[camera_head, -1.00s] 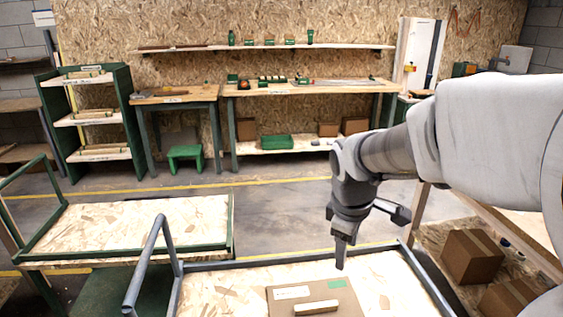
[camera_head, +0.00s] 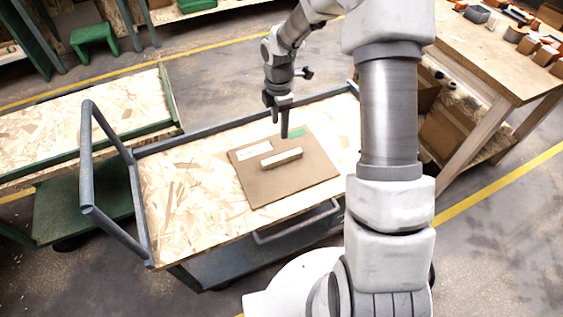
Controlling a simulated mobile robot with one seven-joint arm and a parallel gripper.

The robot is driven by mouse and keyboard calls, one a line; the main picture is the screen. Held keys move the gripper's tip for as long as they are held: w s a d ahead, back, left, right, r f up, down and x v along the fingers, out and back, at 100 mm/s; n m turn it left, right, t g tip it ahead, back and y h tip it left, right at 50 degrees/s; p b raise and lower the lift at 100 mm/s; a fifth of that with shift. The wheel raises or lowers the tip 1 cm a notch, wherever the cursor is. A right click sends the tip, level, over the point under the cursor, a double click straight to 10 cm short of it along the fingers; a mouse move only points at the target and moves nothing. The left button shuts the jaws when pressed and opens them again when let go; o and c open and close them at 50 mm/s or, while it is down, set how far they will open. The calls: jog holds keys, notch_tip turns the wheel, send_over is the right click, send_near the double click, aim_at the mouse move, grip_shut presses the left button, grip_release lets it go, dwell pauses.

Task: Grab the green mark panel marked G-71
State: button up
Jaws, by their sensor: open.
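A flat brown panel (camera_head: 262,185) lies on the grey-framed cart top (camera_head: 180,215). It has a green mark (camera_head: 297,133), a white label (camera_head: 254,152) and a pale wooden bar handle (camera_head: 281,158) across its middle. The label's writing is too small to read. My gripper (camera_head: 279,122) points downward above the panel's far edge, by the green mark. It is open and empty, apart from the handle. I cannot tell its exact height above the panel.
A green-framed cart (camera_head: 95,120) stands at the left. A wooden workbench (camera_head: 490,60) with several small items is at the right. A green stool (camera_head: 93,40) stands at the back left. The cart's grey push handle (camera_head: 88,160) rises at its left end.

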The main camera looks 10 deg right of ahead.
jog(key=b, duration=0.2)
send_over(282, 156)
jog(key=f, duration=0.8)
jog(key=shift+a+f, duration=0.15)
jog(key=shift+a, duration=0.25)
jog(key=shift+d+f+b, duration=0.2)
jog(key=shift+f+b, duration=0.05)
jog(key=shift+f, duration=1.2)
jog(key=shift+d+f+b, duration=0.2)
jog(key=shift+f+b, duration=0.05)
jog(key=shift+f, duration=1.2)
grip_shut()
jog(key=shift+r, duration=0.1)
